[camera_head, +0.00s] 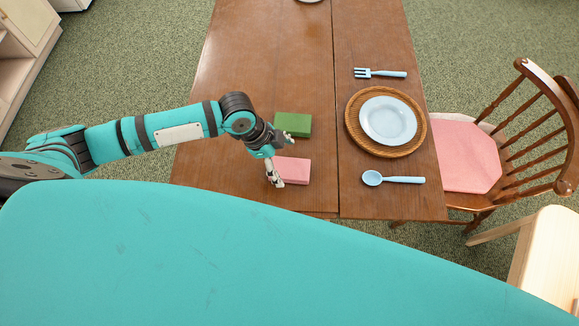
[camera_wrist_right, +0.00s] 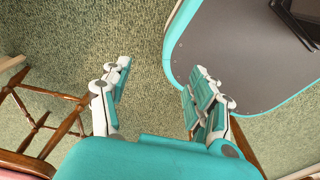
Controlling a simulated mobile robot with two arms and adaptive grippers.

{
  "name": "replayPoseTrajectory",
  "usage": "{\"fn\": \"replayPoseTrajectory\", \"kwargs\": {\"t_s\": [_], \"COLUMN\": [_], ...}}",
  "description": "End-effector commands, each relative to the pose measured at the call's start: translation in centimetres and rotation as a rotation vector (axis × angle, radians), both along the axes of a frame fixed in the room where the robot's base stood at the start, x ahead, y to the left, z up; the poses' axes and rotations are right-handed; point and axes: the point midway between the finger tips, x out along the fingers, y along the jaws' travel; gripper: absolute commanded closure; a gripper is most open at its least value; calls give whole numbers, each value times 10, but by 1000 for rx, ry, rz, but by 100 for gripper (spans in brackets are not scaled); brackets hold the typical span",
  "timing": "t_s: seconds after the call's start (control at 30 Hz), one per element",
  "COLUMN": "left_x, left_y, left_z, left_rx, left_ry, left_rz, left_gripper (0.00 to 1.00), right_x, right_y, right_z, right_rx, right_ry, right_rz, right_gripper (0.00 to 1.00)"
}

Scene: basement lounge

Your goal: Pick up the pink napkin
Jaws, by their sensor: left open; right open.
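The pink napkin (camera_head: 294,170) is a flat folded block on the wooden table (camera_head: 240,60), close to its near edge. A green napkin (camera_head: 293,124) lies just beyond it. My left gripper (camera_head: 281,161) is open, with its fingers over the left side of the pink napkin and between it and the green one. Whether the fingers touch the napkin I cannot tell. My right gripper (camera_wrist_right: 158,95) shows only in the right wrist view, open and empty above the carpet, away from the table top.
A light blue plate (camera_head: 388,121) sits on a woven mat (camera_head: 354,129). A blue fork (camera_head: 380,73) lies beyond it and a blue spoon (camera_head: 392,179) nearer. A wooden chair with a pink cushion (camera_head: 466,158) stands at right, a pale stool (camera_head: 545,255) nearer. The table's left part is clear.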

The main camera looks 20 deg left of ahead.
Motion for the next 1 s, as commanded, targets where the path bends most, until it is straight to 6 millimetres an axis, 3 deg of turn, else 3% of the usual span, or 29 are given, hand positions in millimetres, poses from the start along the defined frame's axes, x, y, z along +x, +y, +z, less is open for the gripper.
{"fn": "replayPoseTrajectory", "kwargs": {"t_s": [0.23, 0.53, 0.9, 1.0], "left_x": [5, 6, 5, 5], "left_y": [-14, -16, -16, -16], "left_z": [-31, -36, -35, -35], "left_rx": [0, 0, 0, 0], "left_ry": [2, 0, 0, 0], "left_rz": [-1, -1, 0, 0], "left_gripper": [6, 6, 54, 62], "right_x": [-14, -19, -14, -14], "right_y": [-3, -6, -5, -5], "right_z": [7, 6, 6, 6], "right_rx": [-5, -9, -8, -8], "right_ry": [21, 30, 23, 22], "right_rz": [1, 1, 1, 1], "right_gripper": [39, 39, 39, 39]}}
